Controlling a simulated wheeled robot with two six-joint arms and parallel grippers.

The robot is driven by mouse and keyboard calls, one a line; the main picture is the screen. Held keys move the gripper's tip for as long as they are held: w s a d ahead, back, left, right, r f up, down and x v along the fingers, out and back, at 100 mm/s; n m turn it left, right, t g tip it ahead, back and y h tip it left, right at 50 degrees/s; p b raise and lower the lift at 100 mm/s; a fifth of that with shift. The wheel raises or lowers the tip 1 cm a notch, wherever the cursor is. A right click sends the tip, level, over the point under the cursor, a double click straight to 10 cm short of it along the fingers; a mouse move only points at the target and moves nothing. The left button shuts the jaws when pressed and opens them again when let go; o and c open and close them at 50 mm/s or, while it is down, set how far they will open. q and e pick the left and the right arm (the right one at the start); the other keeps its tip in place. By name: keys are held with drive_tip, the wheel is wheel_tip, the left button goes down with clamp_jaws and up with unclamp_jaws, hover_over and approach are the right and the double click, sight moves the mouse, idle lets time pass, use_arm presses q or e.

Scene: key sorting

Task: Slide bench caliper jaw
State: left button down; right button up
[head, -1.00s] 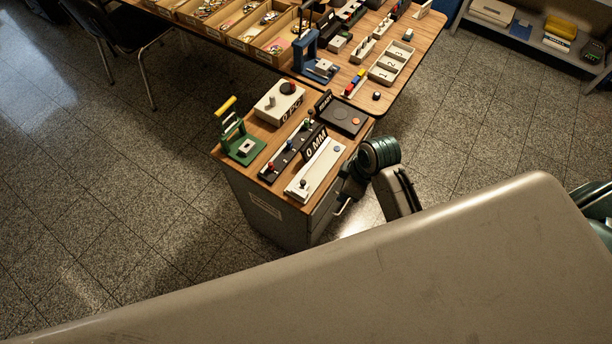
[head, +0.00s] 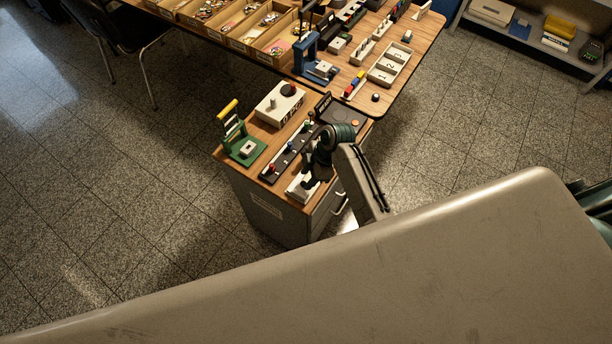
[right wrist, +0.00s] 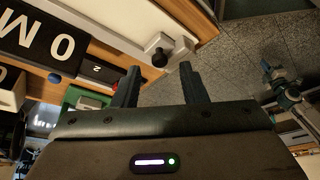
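The bench caliper is a long white bar (head: 297,192) on the small wooden-topped cabinet, largely hidden by my right arm in the head view. In the right wrist view its white jaw block (right wrist: 179,43) carries a black knob (right wrist: 160,58), and the black "0 MM" sign (right wrist: 45,47) is beside the bar. My right gripper (right wrist: 158,82) is open, its two dark fingers apart on either side of the knob's line, with nothing seen between them. In the head view the right gripper (head: 311,178) is over the caliper's near end. My left gripper is not in view.
The cabinet top (head: 258,131) also holds a green press (head: 243,146) with a yellow handle, a white scale box (head: 279,104) and a black strip with coloured knobs (head: 289,152). A long table (head: 412,68) with trays stands behind.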

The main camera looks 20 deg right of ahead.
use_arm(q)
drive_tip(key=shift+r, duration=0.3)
use_arm(e)
drive_tip(key=shift+x, duration=1)
